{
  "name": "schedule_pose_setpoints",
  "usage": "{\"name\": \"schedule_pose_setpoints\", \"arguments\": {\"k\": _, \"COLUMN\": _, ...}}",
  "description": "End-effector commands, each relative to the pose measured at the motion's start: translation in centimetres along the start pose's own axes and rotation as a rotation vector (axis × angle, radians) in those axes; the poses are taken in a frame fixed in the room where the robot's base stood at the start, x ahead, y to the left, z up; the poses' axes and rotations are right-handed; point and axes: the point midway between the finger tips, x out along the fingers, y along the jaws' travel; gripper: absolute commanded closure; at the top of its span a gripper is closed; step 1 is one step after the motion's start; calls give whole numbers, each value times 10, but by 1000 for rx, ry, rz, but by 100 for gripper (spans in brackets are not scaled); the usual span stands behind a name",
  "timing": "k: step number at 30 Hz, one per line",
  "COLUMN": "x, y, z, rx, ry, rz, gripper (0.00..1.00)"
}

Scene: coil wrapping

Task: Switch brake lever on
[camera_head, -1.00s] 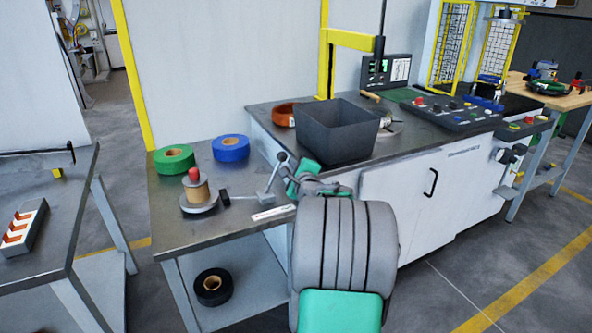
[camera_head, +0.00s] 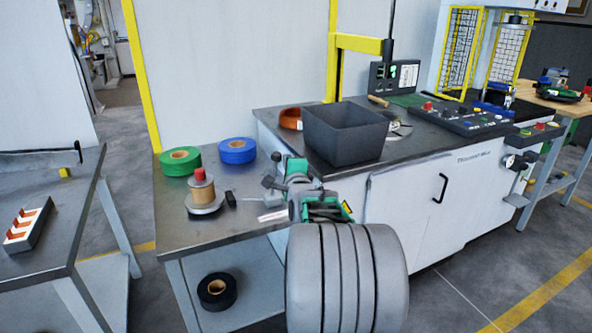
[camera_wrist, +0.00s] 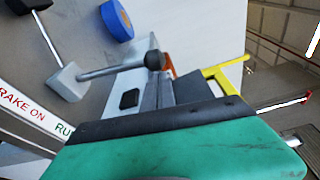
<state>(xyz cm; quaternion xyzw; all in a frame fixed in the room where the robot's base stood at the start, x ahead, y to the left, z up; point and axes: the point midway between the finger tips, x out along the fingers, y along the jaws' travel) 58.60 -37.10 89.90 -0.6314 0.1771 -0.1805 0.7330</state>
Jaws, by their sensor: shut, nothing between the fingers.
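The brake lever (camera_wrist: 112,70) shows in the wrist view as a grey block with a metal rod that ends in a dark ball knob. A second thin rod with a black grip runs from the block to the top left. In the head view the lever's base (camera_head: 275,199) is at the right of the low table, partly hidden by my arm. My gripper (camera_head: 272,182) is shut and empty, just above the lever. I cannot tell whether it touches the rod.
A spool with a red knob (camera_head: 201,192), green tape (camera_head: 180,161) and blue tape (camera_head: 235,151) stand on the low table (camera_head: 180,230). A black roll (camera_head: 217,291) lies on its lower shelf. A dark bin (camera_head: 345,132) stands on the bench at right.

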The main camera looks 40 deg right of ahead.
Motion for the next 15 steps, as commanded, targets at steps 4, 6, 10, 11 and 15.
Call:
{"name": "schedule_pose_setpoints", "arguments": {"k": 4, "x": -4, "y": 5, "z": 19, "rx": -132, "ry": -4, "rz": -33, "gripper": 100}}
{"name": "schedule_pose_setpoints", "arguments": {"k": 6, "x": -6, "y": 6, "z": 27, "rx": -193, "ry": -4, "rz": -47, "gripper": 100}}
{"name": "schedule_pose_setpoints", "arguments": {"k": 10, "x": -9, "y": 7, "z": 40, "rx": -301, "ry": -2, "rz": -72, "gripper": 100}}
{"name": "schedule_pose_setpoints", "arguments": {"k": 11, "x": -10, "y": 8, "z": 43, "rx": -323, "ry": -2, "rz": -77, "gripper": 100}}
{"name": "schedule_pose_setpoints", "arguments": {"k": 15, "x": -13, "y": 10, "z": 55, "rx": -417, "ry": -2, "rz": -98, "gripper": 100}}
